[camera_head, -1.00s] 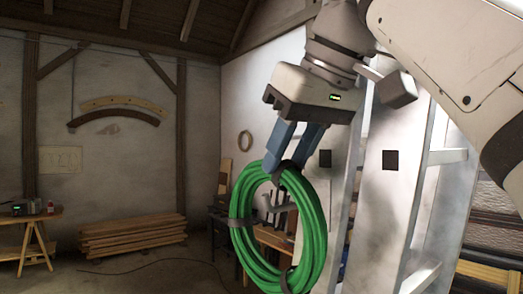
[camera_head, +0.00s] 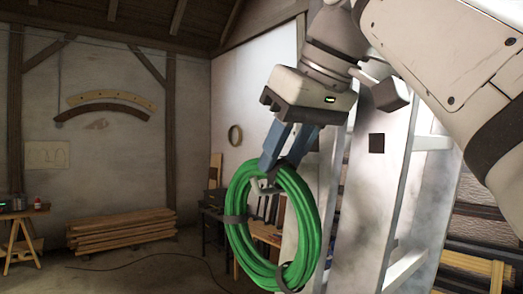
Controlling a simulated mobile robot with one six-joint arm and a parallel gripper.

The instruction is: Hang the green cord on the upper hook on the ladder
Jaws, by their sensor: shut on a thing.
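The green cord (camera_head: 314,235) is a coil bound with dark ties, hanging upright. My gripper (camera_head: 271,170) is shut on the top of the coil, its blue fingers pointing down. A pale grey hook (camera_head: 263,187) shows through the upper part of the coil's opening, just below the fingertips. I cannot tell whether the cord touches the hook or how far it is around it. The tall pale ladder (camera_head: 368,205) stands behind and to the right of the coil. The coil and gripper hide part of the ladder, and no second hook can be made out.
My arm covers the upper right. A stack of boards (camera_head: 120,230) lies on the floor by the back wall. A small wooden table (camera_head: 22,215) stands at the far left. More timber (camera_head: 480,255) shows behind the ladder. The floor at left centre is mostly clear.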

